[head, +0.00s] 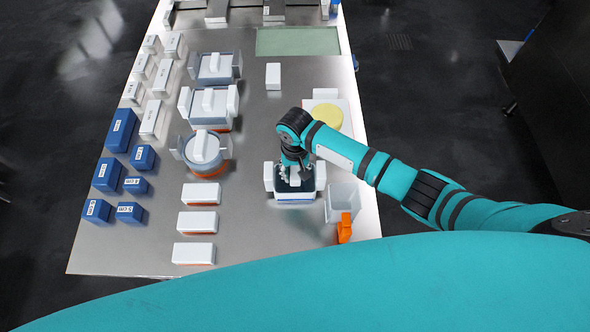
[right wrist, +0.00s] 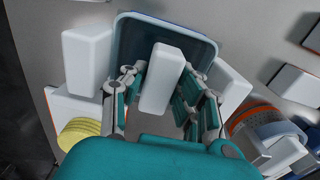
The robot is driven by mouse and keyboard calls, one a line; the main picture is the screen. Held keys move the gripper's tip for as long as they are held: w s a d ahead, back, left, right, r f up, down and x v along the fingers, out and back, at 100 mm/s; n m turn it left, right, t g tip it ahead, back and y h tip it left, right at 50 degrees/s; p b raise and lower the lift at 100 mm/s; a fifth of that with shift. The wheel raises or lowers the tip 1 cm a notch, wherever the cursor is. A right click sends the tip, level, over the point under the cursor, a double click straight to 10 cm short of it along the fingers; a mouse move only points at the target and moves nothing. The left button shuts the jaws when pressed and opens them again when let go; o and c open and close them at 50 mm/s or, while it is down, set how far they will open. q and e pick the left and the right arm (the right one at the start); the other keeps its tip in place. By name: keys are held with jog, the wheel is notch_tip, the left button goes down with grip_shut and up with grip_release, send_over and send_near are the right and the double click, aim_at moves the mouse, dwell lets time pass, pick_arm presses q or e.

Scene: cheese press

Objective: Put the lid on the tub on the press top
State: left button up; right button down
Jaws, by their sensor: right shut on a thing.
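My right gripper (head: 294,166) is directly over a square tub (head: 294,198) with white side grips, near the middle of the table. In the right wrist view, its fingers (right wrist: 162,100) are closed around an upright white block (right wrist: 163,78), which looks like the lid's handle. The tub's dark blue-grey square (right wrist: 135,35) with a pale rim shows around and behind the block. My gripper hides much of the tub in the head view. I cannot tell whether the lid touches the tub. My left gripper is not in view.
Lidded tubs with white grips, including a round one (head: 203,153), stand left of the gripper. White blocks (head: 197,222) and blue weights (head: 121,130) lie farther left. A yellow disc (head: 327,116), a clear bin (head: 342,198) and an orange item (head: 344,229) are at right.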

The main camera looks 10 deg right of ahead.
jog(key=shift+f, duration=0.25)
jog(key=c, duration=0.9)
grip_release()
jog(key=shift+r, duration=0.1)
notch_tip(320, 180, up, 8)
jog(key=p, duration=0.9)
jog(key=shift+r, duration=0.15)
jog(key=shift+r+p, duration=1.2)
jog(key=shift+p, duration=0.15)
jog(key=shift+f, duration=0.1)
